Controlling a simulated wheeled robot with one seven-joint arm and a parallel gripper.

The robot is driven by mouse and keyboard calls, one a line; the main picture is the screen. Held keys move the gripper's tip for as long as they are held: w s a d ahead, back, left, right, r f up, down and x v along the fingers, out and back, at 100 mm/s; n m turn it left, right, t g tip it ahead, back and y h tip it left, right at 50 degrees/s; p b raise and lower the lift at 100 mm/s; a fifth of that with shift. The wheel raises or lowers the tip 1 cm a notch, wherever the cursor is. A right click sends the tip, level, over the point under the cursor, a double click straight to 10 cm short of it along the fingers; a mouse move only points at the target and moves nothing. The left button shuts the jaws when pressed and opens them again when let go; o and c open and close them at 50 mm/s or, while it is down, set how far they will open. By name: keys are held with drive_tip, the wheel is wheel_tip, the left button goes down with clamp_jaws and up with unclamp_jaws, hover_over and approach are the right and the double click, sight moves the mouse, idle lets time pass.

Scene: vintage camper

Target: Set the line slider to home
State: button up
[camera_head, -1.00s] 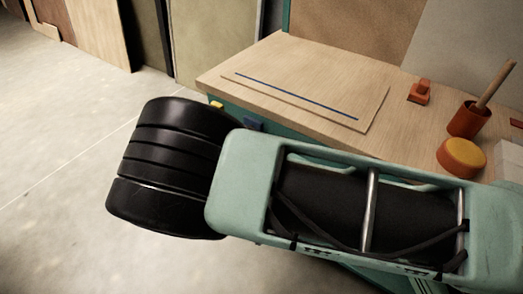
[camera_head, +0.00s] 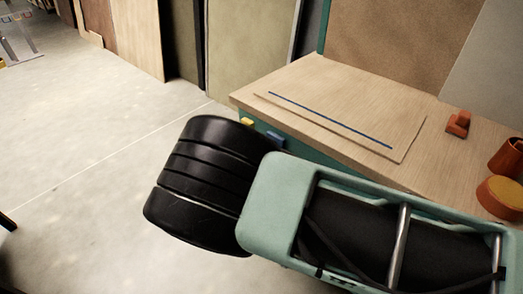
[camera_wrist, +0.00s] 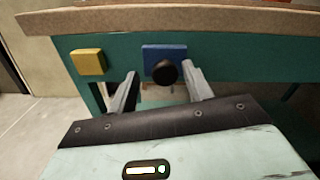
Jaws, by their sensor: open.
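A blue block (camera_wrist: 160,53) with a round black knob (camera_wrist: 165,72) is on the green front below the bench top. A yellow block (camera_wrist: 88,61) is on the same front to its left. In the head view the yellow block (camera_head: 248,122) and blue block (camera_head: 275,138) show small at the bench's near edge, partly behind my arm. My gripper (camera_wrist: 160,76) is open and empty, its fingers on either side of the knob in the picture. I cannot tell how far the tips are from it. The head view hides the gripper. No mark for home can be made out.
The wooden bench top (camera_head: 300,75) overhangs the green front. A thin board with a blue line (camera_head: 330,118) lies on it. An orange block (camera_head: 458,123), an orange cup (camera_head: 508,157) and a round yellow-topped piece (camera_head: 502,196) stand to the right. Open floor is at left.

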drive_tip(key=b+v, duration=0.1)
drive_tip(key=v, duration=1.6)
drive_tip(key=shift+s, duration=0.2)
drive_tip(key=shift+r, duration=0.15)
drive_tip(key=d+r+m+g+y, duration=0.35)
drive_tip(key=d+m+g, duration=0.35)
drive_tip(key=d+g, duration=0.35)
drive_tip(key=s+d+r+m+g+y, duration=0.1)
drive_tip(key=s+d+r+m+y, duration=0.5)
drive_tip(key=s, duration=0.3)
drive_tip(key=s+d+r+m+g+y, duration=0.2)
drive_tip(key=s+d+r+m+y, duration=0.25)
drive_tip(key=s+d+m, duration=0.3)
wheel_tip(320, 180, up, 15)
drive_tip(key=s+m+p, duration=0.1)
drive_tip(key=p, duration=1.3)
drive_tip(key=shift+a+t+h, duration=0.25)
drive_tip(key=shift+t+h, duration=0.05)
drive_tip(key=shift+t, duration=0.05)
drive_tip(key=shift+s+m, duration=0.15)
drive_tip(key=shift+m, duration=0.1)
